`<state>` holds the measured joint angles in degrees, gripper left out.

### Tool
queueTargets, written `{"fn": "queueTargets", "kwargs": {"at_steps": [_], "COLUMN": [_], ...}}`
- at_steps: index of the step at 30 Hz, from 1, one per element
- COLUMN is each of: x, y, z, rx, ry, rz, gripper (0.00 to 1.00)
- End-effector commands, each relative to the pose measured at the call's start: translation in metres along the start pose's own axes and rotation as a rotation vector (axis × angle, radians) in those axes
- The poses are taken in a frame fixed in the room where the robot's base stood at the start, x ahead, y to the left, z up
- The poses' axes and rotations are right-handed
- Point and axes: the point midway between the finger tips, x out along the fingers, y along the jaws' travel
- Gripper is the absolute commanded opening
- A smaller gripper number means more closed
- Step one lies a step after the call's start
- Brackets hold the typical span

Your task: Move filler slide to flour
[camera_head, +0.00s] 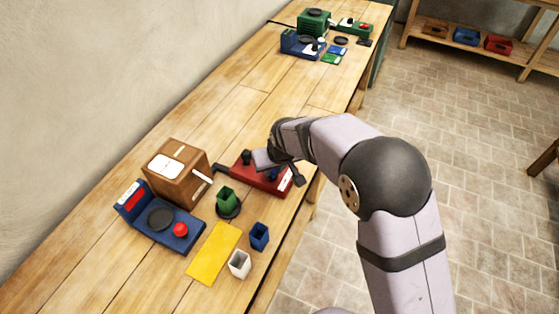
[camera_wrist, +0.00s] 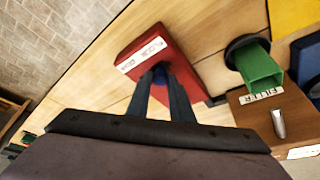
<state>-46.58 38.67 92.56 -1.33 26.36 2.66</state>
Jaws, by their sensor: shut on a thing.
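The filler is a brown wooden box (camera_head: 178,165) with white labels and a pale lever on its side. In the wrist view the box (camera_wrist: 250,113) bears a FILLER label, with a silver lever (camera_wrist: 279,123) on its face. My gripper (camera_head: 272,172) is away from it, to its right, over a red unit (camera_head: 247,178). In the wrist view my fingers (camera_wrist: 162,74) are shut on a blue knob (camera_wrist: 158,76) on the red unit (camera_wrist: 140,52). The red unit's white label is hard to read. The fingers hide part of the knob.
A green cup (camera_head: 226,197) stands on a black disc beside the filler. A blue scale (camera_head: 158,220) with a red button, a yellow mat (camera_head: 213,254), a blue cup (camera_head: 259,236) and a white cup (camera_head: 239,264) are nearer. The bench middle beyond is clear.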

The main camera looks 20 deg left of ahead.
Motion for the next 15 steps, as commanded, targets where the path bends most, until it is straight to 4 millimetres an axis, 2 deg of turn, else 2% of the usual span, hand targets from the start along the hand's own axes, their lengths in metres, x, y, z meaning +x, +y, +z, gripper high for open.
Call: {"fn": "queueTargets", "kwargs": {"at_steps": [4, 14, 15], "x": [-0.0048, -0.0055, -0.0054], "y": [-0.0127, -0.0151, -0.0152], "z": [0.011, 0.014, 0.0142], "rx": [-0.002, 0.001, 0.001], "ry": [0.002, -0.003, -0.003], "rz": [-0.001, -0.002, -0.002], "gripper": [0.0, 0.0, 0.29]}}
